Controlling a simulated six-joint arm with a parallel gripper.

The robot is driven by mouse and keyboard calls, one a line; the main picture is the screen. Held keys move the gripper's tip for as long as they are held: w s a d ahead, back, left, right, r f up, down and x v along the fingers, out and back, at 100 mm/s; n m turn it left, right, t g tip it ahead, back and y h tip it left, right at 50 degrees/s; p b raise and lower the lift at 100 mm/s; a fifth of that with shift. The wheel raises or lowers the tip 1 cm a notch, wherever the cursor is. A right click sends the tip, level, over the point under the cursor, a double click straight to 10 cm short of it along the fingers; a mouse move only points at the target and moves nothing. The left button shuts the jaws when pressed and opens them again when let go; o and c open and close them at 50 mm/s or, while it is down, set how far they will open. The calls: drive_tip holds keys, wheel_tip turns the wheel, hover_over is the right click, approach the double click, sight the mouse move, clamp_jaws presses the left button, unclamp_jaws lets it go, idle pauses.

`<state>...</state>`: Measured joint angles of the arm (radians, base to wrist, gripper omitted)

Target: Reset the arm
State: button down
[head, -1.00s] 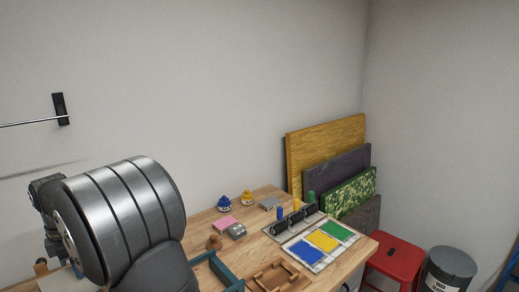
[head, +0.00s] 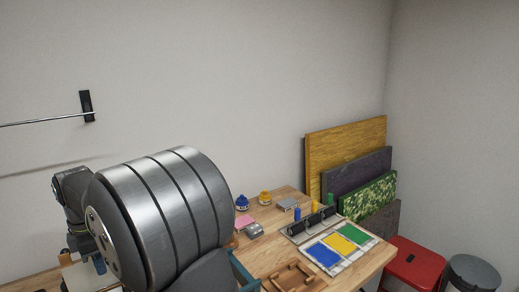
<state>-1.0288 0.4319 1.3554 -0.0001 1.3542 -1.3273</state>
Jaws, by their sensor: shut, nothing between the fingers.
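My arm fills the lower left of the head view. A large grey banded link of it is nearest, with a smaller wrist part behind it at the left. The fingers of my gripper cannot be made out; the big link covers much of that area. The arm stands in front of a wooden work table (head: 345,272), and the link hides the table's middle left part.
On the table are a blue pot (head: 242,203), a yellow pot (head: 265,198), a pink block (head: 243,221), a color sheet (head: 343,243), a dark rack (head: 310,226) and a wooden tray (head: 292,280). Boards (head: 345,150) lean behind. A red stool (head: 415,262) and bin (head: 472,272) stand right.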

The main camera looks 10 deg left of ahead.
drive_tip(key=shift+s+a+r+m, duration=0.3)
drive_tip(key=shift+r+m, duration=0.15)
drive_tip(key=shift+r, duration=0.3)
drive_tip(key=shift+s+a+r+m, duration=0.15)
drive_tip(key=shift+s+r+m, duration=0.2)
drive_tip(key=shift+r, duration=0.35)
drive_tip(key=shift+s+a+r+m, duration=0.25)
drive_tip(key=shift+r+m, duration=0.25)
drive_tip(key=shift+r, duration=0.25)
drive_tip(key=shift+w, duration=0.1)
